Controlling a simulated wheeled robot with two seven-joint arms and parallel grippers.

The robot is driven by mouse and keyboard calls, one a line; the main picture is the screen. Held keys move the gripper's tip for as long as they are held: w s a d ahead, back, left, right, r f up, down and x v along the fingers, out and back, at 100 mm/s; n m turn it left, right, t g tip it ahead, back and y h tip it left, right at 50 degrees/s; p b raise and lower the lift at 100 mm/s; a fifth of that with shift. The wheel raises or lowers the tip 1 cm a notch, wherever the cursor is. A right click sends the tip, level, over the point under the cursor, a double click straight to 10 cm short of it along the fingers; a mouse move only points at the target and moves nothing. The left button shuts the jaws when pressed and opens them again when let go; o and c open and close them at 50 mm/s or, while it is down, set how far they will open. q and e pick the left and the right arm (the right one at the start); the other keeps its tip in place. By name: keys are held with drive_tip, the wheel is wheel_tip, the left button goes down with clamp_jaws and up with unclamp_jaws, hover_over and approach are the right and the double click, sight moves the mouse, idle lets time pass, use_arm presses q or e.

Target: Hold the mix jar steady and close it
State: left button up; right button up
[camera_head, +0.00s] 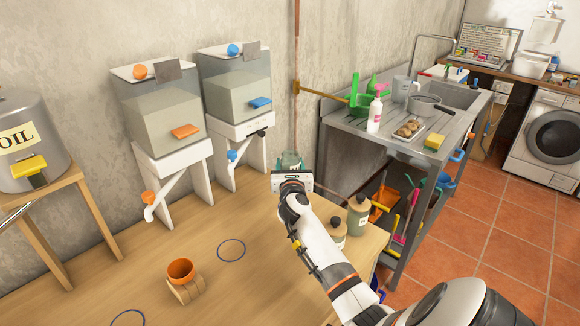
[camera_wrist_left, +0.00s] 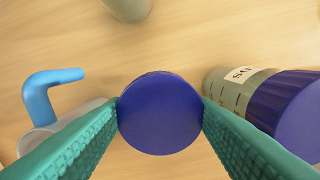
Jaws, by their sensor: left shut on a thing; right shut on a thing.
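In the left wrist view, the teal fingers of my left gripper (camera_wrist_left: 160,112) are shut on the sides of a round blue lid (camera_wrist_left: 160,118), seen from above. What is under the lid is hidden. The head view does not show my left gripper.
A blue-capped bottle (camera_wrist_left: 240,90) lies right of the left fingers, a blue bent pipe (camera_wrist_left: 45,88) left. Two bottles (camera_head: 358,215) stand by my right arm. Tank dispensers (camera_head: 160,110) line the wall.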

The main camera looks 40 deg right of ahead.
sight(287, 162)
drive_tip(key=shift+r, duration=0.1)
drive_tip(key=c, duration=0.5)
